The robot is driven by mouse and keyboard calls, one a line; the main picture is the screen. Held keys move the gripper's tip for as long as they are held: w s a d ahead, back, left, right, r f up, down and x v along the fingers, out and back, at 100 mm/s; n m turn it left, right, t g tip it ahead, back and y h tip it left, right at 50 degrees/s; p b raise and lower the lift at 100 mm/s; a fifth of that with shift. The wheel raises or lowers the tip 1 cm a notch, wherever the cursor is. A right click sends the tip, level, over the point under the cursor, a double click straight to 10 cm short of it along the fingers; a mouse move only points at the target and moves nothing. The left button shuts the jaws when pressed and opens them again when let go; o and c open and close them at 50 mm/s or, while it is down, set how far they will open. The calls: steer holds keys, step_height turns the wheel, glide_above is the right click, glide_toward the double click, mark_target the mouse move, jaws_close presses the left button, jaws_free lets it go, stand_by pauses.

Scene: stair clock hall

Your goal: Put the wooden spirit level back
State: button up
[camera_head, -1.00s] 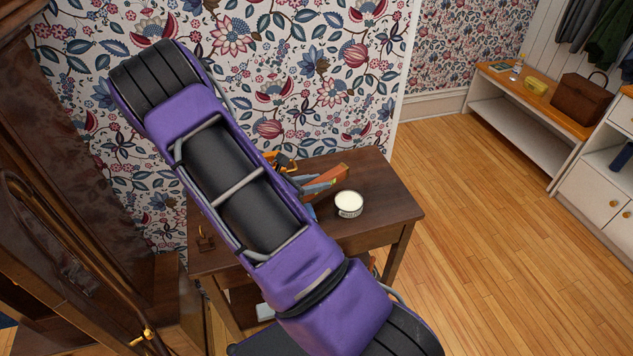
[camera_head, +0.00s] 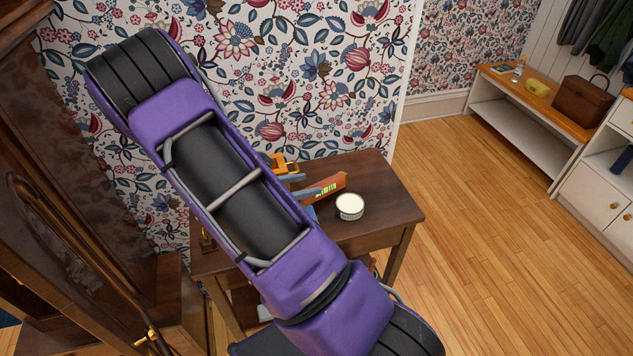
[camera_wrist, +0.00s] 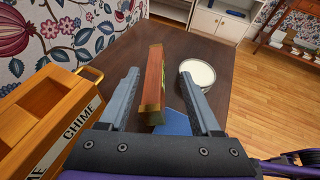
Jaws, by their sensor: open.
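The wooden spirit level (camera_wrist: 154,82), reddish wood with brass-coloured ends and a yellow-green vial, is between the two fingers of my gripper (camera_wrist: 160,77) in the wrist view. The fingers are apart, with a gap visible on each side of it. Its long side points away from the wrist. In the head view the level (camera_head: 328,188) is over the dark wooden table (camera_head: 385,205), partly hidden by my arm. I cannot tell whether it rests fully on the table. A blue flat thing (camera_wrist: 174,123) lies beside its near end.
A round white-topped tin (camera_head: 350,206) stands just right of the level. An orange wooden box marked CHIME (camera_wrist: 50,115) is close at left in the wrist view. The wallpapered wall is behind the table. The table's right part is clear. A tall dark wooden case (camera_head: 70,180) stands left.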

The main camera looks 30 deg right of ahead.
steer(key=v, duration=0.7)
